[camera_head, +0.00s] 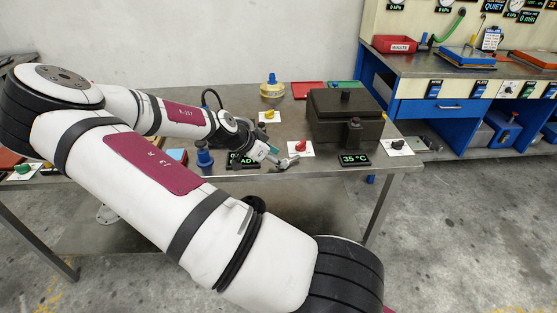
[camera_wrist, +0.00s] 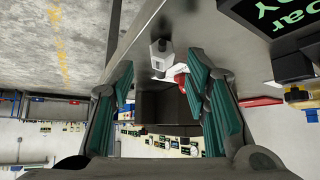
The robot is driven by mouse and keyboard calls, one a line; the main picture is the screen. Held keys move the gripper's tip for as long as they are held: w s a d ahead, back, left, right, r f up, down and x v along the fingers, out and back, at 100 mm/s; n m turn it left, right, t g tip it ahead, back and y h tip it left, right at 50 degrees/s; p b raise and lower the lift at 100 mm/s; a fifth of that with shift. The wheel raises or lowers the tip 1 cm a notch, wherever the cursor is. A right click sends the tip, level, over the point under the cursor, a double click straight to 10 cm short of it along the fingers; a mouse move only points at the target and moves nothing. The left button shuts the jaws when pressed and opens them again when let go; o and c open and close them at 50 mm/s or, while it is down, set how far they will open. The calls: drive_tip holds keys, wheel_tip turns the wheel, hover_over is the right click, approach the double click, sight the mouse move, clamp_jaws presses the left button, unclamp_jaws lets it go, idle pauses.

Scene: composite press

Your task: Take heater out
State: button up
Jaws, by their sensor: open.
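No part is plainly recognisable as a separate heater. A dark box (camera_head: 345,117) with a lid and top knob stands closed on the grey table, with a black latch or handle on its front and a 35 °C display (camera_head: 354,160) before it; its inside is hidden. My gripper (camera_head: 286,161) is open and empty, low over the table to the left of the box, by a red knob (camera_head: 300,147) on a white plate. In the wrist view my gripper (camera_wrist: 160,68) shows teal pads apart, with the red knob (camera_wrist: 181,82) and the dark box (camera_wrist: 160,106) beyond.
A blue-topped yellowish container (camera_head: 272,90), a red tray (camera_head: 308,90) and a yellow knob (camera_head: 269,116) lie behind my gripper. A blue bottle-like part (camera_head: 204,156) stands to its left. A black knob (camera_head: 397,145) is right of the box. A blue workbench (camera_head: 440,109) stands farther right.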

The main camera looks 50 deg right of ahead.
drive_tip(key=v, duration=1)
drive_tip(key=s+a+r+n+t+y+p, duration=0.1)
drive_tip(key=s+a+r+n+y, duration=0.15)
drive_tip(key=a, duration=0.35)
drive_tip(key=s+a+r+n+y, duration=0.1)
drive_tip(key=a+n+y, duration=0.2)
drive_tip(key=a, duration=0.3)
drive_tip(key=s+a+r+n+t+y+p, duration=0.1)
drive_tip(key=a+n+y, duration=0.2)
drive_tip(key=a, duration=0.4)
drive_tip(key=s+a+r+n+t, duration=0.2)
drive_tip(key=s+a+r+n, duration=0.3)
drive_tip(key=r, duration=0.4)
drive_tip(key=s+a+r+n+t+p, duration=0.1)
drive_tip(key=s+a+r+n+t, duration=0.2)
drive_tip(key=s+a+r+n, duration=0.2)
drive_tip(key=s+r+n, duration=0.3)
drive_tip(key=s+r, duration=0.1)
drive_tip(key=s, duration=0.1)
